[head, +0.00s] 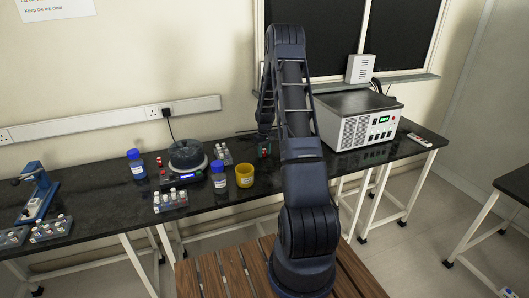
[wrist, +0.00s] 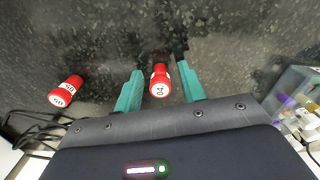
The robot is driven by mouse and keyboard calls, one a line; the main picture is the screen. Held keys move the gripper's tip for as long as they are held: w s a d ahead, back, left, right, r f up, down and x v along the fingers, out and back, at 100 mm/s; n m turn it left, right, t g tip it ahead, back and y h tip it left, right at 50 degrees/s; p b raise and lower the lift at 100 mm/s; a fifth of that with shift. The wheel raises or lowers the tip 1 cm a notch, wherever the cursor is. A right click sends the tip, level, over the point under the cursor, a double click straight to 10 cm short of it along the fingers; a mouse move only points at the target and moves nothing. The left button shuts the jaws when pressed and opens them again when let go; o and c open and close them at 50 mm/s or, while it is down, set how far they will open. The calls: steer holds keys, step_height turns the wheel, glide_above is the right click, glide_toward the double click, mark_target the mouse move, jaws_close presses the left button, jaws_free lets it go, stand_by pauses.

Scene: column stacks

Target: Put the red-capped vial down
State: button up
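A red-capped vial (wrist: 160,80) with a white number label is between the two teal fingers of my gripper (wrist: 160,88) in the wrist view. A gap shows on each side of it, so the fingers are open around it and not touching it. It appears to be at the dark speckled bench top; its lower part is hard to make out. A second red-capped vial (wrist: 68,91) is apart, to the left of the fingers. In the head view my gripper (head: 265,150) is low over the bench, partly hidden behind my arm.
A clear rack of vials (wrist: 292,112) is at the right in the wrist view. Along the bench (head: 100,185) are a yellow cup (head: 244,176), blue-capped bottles (head: 219,175), a round device (head: 186,155), several vial racks and a large grey instrument (head: 358,120).

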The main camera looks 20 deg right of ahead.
step_height(320, 180, up, 12)
step_height(320, 180, up, 13)
steer(key=t, duration=0.1)
glide_above(264, 149)
steer(key=s+a, duration=0.4)
steer(key=s, duration=0.3)
steer(key=s+a+r+m+t, duration=0.1)
steer(key=s+a+r, duration=0.4)
steer(key=s+r, duration=0.7)
steer(key=s+a+r+m+t, duration=0.1)
steer(key=s+a, duration=0.2)
steer(key=s, duration=1)
steer(key=s+a+r+m+t, duration=0.1)
steer(key=s+a, duration=0.2)
steer(key=s, duration=1.1)
steer(key=shift+t, duration=0.3)
steer(key=shift+r, duration=0.1)
